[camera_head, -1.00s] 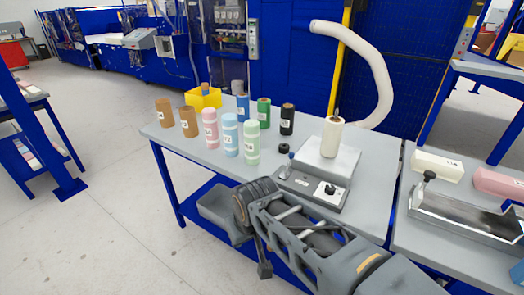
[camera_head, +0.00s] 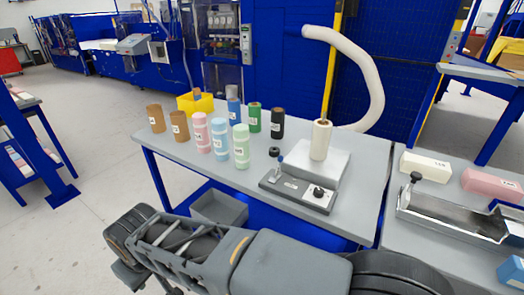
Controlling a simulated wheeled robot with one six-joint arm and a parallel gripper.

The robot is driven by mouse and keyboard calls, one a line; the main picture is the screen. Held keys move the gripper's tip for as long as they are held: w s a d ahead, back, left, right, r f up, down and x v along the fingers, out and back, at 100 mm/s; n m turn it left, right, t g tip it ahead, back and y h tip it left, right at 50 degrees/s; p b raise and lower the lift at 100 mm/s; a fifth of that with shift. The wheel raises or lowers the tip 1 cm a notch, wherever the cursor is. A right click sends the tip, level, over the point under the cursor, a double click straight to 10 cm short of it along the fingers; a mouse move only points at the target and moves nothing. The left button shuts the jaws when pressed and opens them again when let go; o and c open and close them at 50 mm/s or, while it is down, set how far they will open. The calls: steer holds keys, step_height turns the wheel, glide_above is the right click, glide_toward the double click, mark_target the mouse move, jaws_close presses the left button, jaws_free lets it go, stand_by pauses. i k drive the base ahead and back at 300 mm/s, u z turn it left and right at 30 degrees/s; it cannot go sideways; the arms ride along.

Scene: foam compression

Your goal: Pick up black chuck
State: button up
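A black cylinder (camera_head: 277,123) with a brownish top stands upright toward the back of the grey table (camera_head: 345,215), right of a green cylinder (camera_head: 254,117). It is the black piece that best fits the task's name. My gripper (camera_head: 128,250) is at the lower left, in front of the table's left end and well away from the black cylinder. It touches nothing on the table that I can see. Its fingers are partly hidden, so its opening is unclear.
Pink, light blue, pale green, brown and blue cylinders (camera_head: 241,147) stand left of the black one. A yellow bin (camera_head: 195,104) is behind them. A device with a black knob (camera_head: 318,192) and a cream roll (camera_head: 321,139) on a plate stand on the right. A grey bin (camera_head: 219,208) is below.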

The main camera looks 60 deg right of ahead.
mark_target(274, 152)
steer(key=i, duration=2.65)
steer(key=z, duration=2.75)
